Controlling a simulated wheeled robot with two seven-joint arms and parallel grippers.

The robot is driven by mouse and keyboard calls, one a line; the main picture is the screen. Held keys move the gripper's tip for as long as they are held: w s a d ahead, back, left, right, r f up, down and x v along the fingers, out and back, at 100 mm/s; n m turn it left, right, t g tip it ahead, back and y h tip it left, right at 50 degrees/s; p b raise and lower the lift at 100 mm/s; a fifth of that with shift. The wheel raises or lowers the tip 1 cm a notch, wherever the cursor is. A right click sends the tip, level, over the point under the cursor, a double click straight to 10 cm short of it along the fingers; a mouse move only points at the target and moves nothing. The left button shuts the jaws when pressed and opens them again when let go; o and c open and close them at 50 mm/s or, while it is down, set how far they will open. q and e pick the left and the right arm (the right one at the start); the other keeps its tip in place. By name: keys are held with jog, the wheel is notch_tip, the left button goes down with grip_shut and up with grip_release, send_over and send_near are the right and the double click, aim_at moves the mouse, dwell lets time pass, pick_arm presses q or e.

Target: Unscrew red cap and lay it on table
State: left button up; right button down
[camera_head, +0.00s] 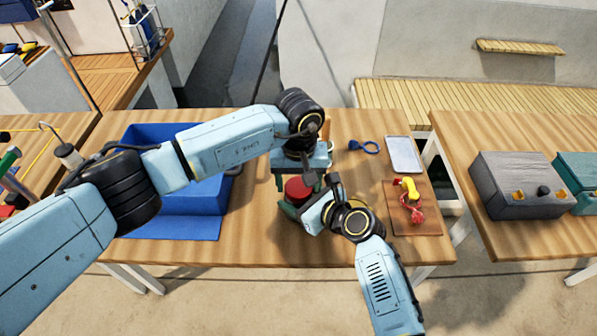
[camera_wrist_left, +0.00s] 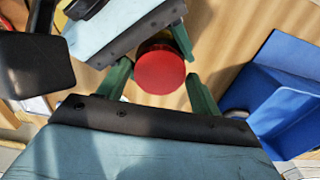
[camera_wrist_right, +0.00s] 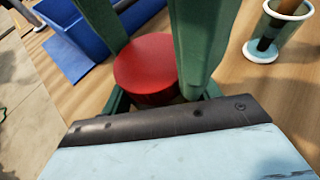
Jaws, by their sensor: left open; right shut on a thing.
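The red cap (camera_head: 297,189) sits upright, round and flat-topped, on the near middle of the wooden table. The body under it is mostly hidden by my grippers. My left gripper (camera_head: 300,183) points down from above with its fingers open on either side of the cap; the cap also shows between them in the left wrist view (camera_wrist_left: 160,72). My right gripper (camera_head: 298,203) reaches in low from the right, shut around the container under the cap; the cap shows above its fingers in the right wrist view (camera_wrist_right: 146,66).
A blue bin (camera_head: 206,197) stands left of the cap. To the right lie a blue looped item (camera_head: 364,147), a white tablet-like panel (camera_head: 404,154) and a brown board (camera_head: 427,222) with a yellow-and-red item. A green-white cup (camera_wrist_right: 278,28) stands behind. The front table strip is clear.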

pick_arm(q)
jog(key=shift+f, duration=0.1)
jog(key=c, duration=0.8)
jog(key=n, duration=0.3)
jog(key=shift+n, duration=0.3)
jog(key=n, duration=0.3)
jog(key=shift+n, duration=0.3)
jog(key=n, duration=1.3)
jog(key=o, duration=0.9)
jog(key=shift+o, duration=0.8)
jog(key=shift+s, duration=0.1)
